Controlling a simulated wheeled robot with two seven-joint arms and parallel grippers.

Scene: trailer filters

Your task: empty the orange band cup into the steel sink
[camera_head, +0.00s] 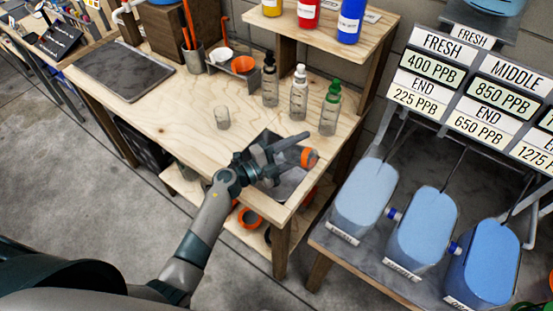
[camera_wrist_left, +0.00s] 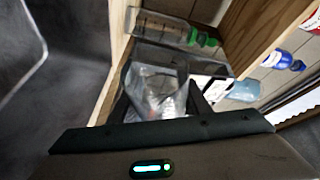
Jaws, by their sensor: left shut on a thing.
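The orange band cup (camera_head: 310,158) is at the tips of my left gripper (camera_head: 288,154) in the head view, tipped well over on its side. Its orange band faces right, and the fingers hide much of its body. My left gripper is shut on it, above the steel sink (camera_head: 290,187) at the bench's front right corner. In the left wrist view a clear cup (camera_wrist_left: 157,92) shows between the dark fingers. Whether anything is left in it cannot be told. My right gripper is in neither view.
Bottles with black, white and green caps (camera_head: 330,108) stand behind the sink. Blue tanks (camera_head: 430,225) stand to the right. The bench's left middle is clear.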

